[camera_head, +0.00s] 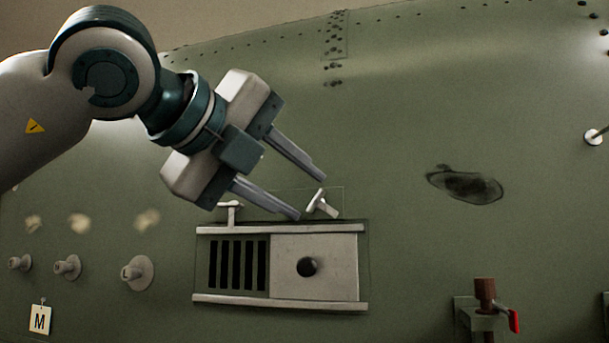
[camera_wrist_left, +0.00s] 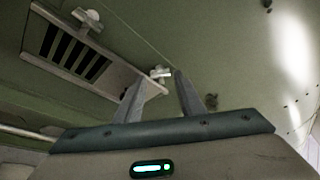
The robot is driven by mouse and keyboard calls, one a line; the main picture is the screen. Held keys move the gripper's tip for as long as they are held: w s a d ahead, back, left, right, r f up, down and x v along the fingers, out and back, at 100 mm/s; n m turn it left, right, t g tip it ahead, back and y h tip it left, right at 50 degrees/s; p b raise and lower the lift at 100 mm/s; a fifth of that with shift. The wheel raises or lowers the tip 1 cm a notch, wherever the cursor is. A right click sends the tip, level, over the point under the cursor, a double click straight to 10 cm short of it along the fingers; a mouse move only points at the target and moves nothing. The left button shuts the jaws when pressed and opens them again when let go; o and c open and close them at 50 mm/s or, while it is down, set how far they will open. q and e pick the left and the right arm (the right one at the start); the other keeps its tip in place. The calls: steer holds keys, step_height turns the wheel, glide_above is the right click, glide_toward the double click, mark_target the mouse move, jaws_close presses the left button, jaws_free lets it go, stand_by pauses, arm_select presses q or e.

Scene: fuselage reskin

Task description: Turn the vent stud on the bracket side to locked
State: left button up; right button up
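The vent (camera_head: 278,230) is a pale framed panel with dark slats at left and a plate with a black knob (camera_head: 307,267) at right. Two pale T-shaped studs sit above it. The left stud (camera_head: 229,206) has a level crossbar. The right stud (camera_head: 318,201), on the side toward the bracket (camera_head: 472,318), has its bar tilted. My left gripper (camera_head: 310,197) is open, with its fingertips on either side of the right stud. In the left wrist view the right stud (camera_wrist_left: 160,72) shows between the fingertips (camera_wrist_left: 159,78); contact cannot be told. My right gripper is not in view.
The bracket carries a brown cylinder (camera_head: 485,290) and a red handle (camera_head: 514,320). Several round fittings (camera_head: 138,273) and an M tag (camera_head: 40,320) are at left. A dark patch (camera_head: 466,186) marks the green skin at right.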

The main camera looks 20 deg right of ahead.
mark_target(324, 207)
arm_select(q)
steer(key=shift+p+x, duration=0.4)
steer(key=shift+x, duration=0.85)
steer(key=c, duration=0.8)
steer(key=shift+o, duration=0.2)
